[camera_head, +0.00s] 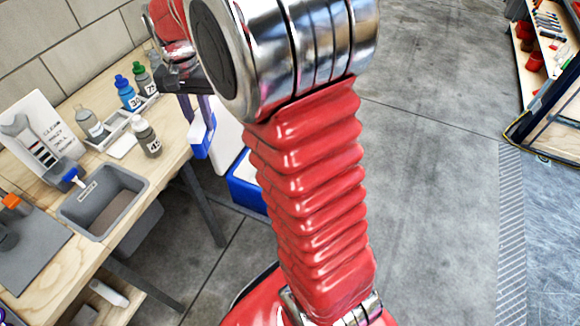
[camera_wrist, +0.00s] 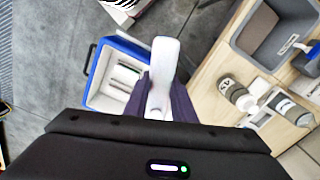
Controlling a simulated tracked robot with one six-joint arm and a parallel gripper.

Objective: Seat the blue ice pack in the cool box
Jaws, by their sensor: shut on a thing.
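My gripper (camera_head: 203,108) hangs above the floor beside the workbench, its purple fingers pointing down. It is shut on the ice pack (camera_head: 202,137), which shows white and blue in the head view. In the wrist view, the fingers (camera_wrist: 168,102) hold the pack (camera_wrist: 165,55), whose visible side looks pale white. The cool box (camera_head: 246,192) is blue outside and white inside, and my arm hides much of it in the head view. In the wrist view the open box (camera_wrist: 101,50) lies to the left of the pack, with several pale shapes inside. The pack appears above the box's right side; its height is unclear.
The workbench (camera_head: 100,272) stands at left, with a grey bin (camera_head: 103,200), a bottle tray (camera_head: 118,126) and a loose bottle (camera_head: 148,137) near its edge. A shelf unit (camera_head: 545,60) stands far right. The concrete floor (camera_head: 430,190) between is clear.

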